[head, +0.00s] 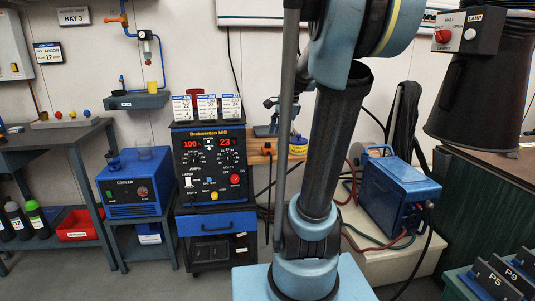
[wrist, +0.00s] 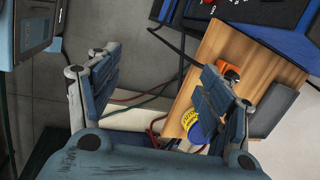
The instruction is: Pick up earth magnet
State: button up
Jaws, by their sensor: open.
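In the wrist view, a round blue and yellow piece (wrist: 195,127) lies on a small wooden bench top (wrist: 240,50), partly hidden behind my right finger. An orange piece (wrist: 229,70) with dark parts lies farther along the same top. I cannot tell for certain which of them is the earth magnet. The blue and yellow piece also shows at the bench in the head view (head: 298,145). My gripper (wrist: 160,62) is open, with nothing between its fingers. Its right finger overlaps the bench top in the picture; I see no clear contact.
The welding machine (head: 211,165) stands left of the bench, with a blue cooler (head: 137,187) beyond it. A blue power unit (head: 397,195) stands to the right. Red and green cables (wrist: 130,98) run beside the bench. My arm hides part of the middle in the head view.

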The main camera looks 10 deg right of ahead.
jog(key=w+d+r+m+y, duration=0.1)
jog(key=w+d+r+m, duration=0.1)
jog(key=w+m, duration=0.5)
jog(key=w+d+r+m, duration=0.2)
jog(key=w+d+m, duration=0.1)
jog(key=w, duration=0.7)
send_near(268, 144)
jog(key=shift+m+t, duration=0.3)
jog(key=x, duration=0.3)
jog(key=w+d+x, duration=0.1)
jog(key=x, duration=0.1)
jog(key=shift+a+f, duration=0.1)
jog(key=shift+f, duration=0.25)
jog(key=shift+a+x, duration=0.2)
jog(key=shift+x, duration=1.1)
jog(key=shift+a+x, duration=0.2)
jog(key=shift+x, duration=1.1)
jog(key=shift+s+r, duration=0.1)
jog(key=c, duration=1.3)
jog(key=shift+c, duration=0.2)
jog(key=shift+r, duration=0.15)
